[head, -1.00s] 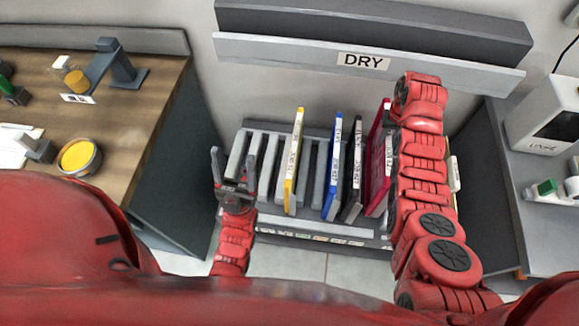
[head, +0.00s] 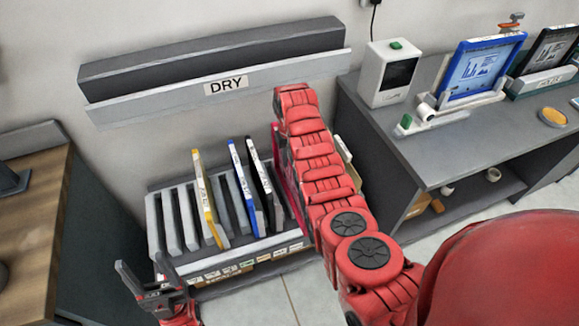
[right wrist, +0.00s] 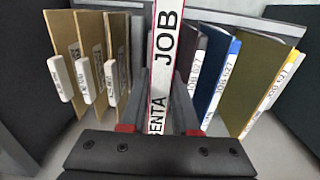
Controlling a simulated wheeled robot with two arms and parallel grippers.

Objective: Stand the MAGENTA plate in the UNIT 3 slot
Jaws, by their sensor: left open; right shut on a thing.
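The magenta plate (head: 289,187) stands in the rack at its right side, mostly hidden behind my right arm in the head view. Its white label strip (right wrist: 162,70), reading "JOB" with "ENTA" below, rises upright in the right wrist view. My right gripper (right wrist: 160,125) is shut on the magenta plate's label edge; in the head view my arm hides it. My left gripper (head: 142,270) is open and empty at the rack's front left. No UNIT 3 marking is legible. On the right counter, a blue-framed plate (head: 480,72) and a black-framed plate (head: 547,52) stand in holders.
The rack (head: 172,222) also holds yellow (head: 207,200), blue (head: 242,187) and black (head: 262,185) plates, with empty slots at left. A DRY shelf (head: 215,88) hangs above. A white box (head: 388,75) stands on the grey counter (head: 450,150). A wooden desk (head: 30,235) is at left.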

